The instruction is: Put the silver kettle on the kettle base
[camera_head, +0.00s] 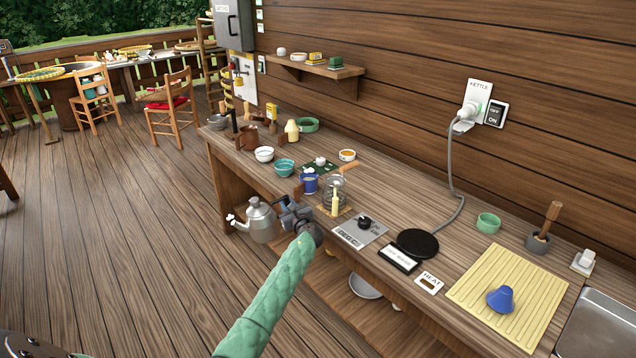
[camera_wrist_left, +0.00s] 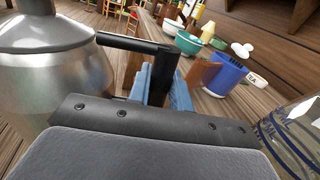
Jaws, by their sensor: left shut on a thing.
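The silver kettle (camera_head: 262,221) has a rounded metal body, a lid and a dark handle. My left gripper (camera_head: 294,214) is shut on the handle and holds the kettle upright beside the counter's front edge, left of the counter. In the left wrist view the kettle (camera_wrist_left: 45,75) fills the left side, and its black handle (camera_wrist_left: 135,44) runs between the blue-padded fingers of the gripper (camera_wrist_left: 165,88). The kettle base (camera_head: 418,243) is a round black disc on the counter, with a grey cord to the wall socket. It is bare. My right gripper is not in view.
A blue mug (camera_head: 309,182), a glass jar (camera_head: 334,188) and a grey panel with a black knob (camera_head: 360,231) stand between the kettle and the base. Small signs (camera_head: 398,259) lie before the base.

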